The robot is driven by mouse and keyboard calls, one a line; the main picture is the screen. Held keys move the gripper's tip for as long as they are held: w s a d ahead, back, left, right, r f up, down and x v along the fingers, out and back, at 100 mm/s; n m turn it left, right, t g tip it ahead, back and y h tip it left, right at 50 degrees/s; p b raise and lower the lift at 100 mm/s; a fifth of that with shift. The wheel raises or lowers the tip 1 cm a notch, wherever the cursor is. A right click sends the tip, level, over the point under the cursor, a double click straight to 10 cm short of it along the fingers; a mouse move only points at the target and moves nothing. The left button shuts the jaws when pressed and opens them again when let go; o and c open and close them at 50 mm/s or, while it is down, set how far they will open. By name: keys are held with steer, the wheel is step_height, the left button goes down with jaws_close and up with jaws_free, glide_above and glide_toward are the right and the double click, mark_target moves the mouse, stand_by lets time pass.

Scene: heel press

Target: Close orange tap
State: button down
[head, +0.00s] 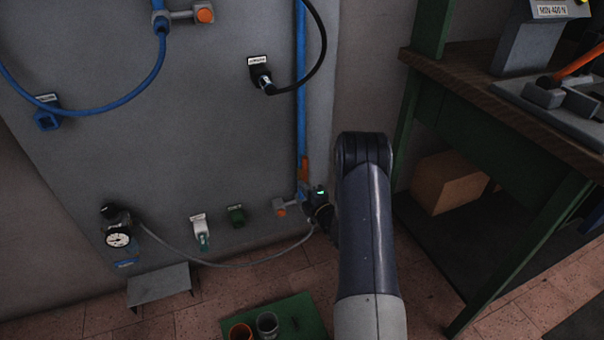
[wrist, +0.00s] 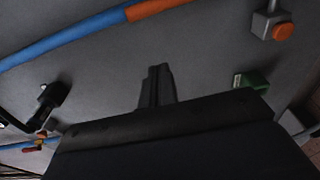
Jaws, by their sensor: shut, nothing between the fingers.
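A long orange piece, which looks like the tap's lever (head: 304,168), lies in line with the lower end of a vertical blue pipe (head: 301,80) on the grey panel. In the wrist view the orange piece (wrist: 155,8) also continues the line of the blue pipe (wrist: 70,42), at the top edge. My gripper (wrist: 157,72) is shut and empty, below the orange piece in that picture and apart from it. In the head view my arm partly hides the gripper and the pipe's lower fittings.
A grey fitting with an orange knob (head: 281,207) sits left of my wrist. A green-legged workbench (head: 520,135) stands right; a green tray (head: 305,318) lies below.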

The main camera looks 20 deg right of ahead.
mark_target(303, 169)
steer(key=w+a+b, duration=0.2)
steer(key=w+b, duration=0.1)
steer(key=w, duration=0.7)
steer(key=shift+s+d+b, duration=0.1)
steer(key=shift+s+d, duration=0.1)
steer(key=shift+d, duration=0.55)
steer(key=shift+s+d+b, duration=0.1)
steer(key=shift+s+d, duration=0.05)
steer(key=shift+d, duration=0.6)
steer(key=shift+s+d+b, duration=0.1)
steer(key=shift+s+d, duration=0.1)
steer(key=shift+d, duration=0.55)
steer(key=shift+d, duration=0.1)
steer(key=shift+d+r+m, duration=0.1)
steer(key=shift+m, duration=0.3)
